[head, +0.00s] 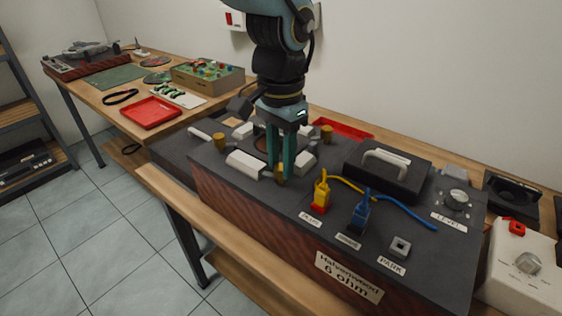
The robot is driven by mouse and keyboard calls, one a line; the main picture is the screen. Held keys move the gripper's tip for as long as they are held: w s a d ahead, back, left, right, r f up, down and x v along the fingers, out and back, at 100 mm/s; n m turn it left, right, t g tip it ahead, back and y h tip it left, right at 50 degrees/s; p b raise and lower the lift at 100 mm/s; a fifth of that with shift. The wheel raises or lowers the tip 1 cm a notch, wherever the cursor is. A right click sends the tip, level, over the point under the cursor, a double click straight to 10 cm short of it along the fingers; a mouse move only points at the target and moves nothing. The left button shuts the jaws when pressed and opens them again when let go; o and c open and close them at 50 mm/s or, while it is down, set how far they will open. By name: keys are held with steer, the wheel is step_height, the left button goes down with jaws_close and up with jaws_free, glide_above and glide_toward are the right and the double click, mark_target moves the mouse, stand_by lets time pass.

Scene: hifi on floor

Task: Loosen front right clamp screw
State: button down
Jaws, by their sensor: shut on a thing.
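A dark-topped box (225,190) with a label reading "6 ohm" stands on the wooden bench. Around a round recess on its top sit several pale clamp blocks, one at the front left (243,165) and one at the right (305,161). A brass clamp screw (281,176) stands at the front right of the recess. My gripper (284,175) points down and is shut on this screw, its teal fingers hiding part of it. Two more brass screws show, one at the left (219,143) and one at the back (327,133).
A yellow plug (321,191) and a blue plug (361,212) with cables stand right of the gripper. Behind them is a black lid with a pale handle (386,158). A knob (457,200) and a white box (525,270) are farther right. A red tray (151,113) lies on the left bench.

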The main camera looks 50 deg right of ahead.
mark_target(280, 166)
steer(key=n+b, duration=0.1)
steer(key=n, duration=0.3)
steer(key=shift+n, duration=2.5)
steer(key=c, duration=0.6)
jaws_free()
step_height(280, 166, up, 11)
steer(key=b, duration=0.1)
steer(key=shift+w+f, duration=0.1)
steer(key=shift+f, duration=0.05)
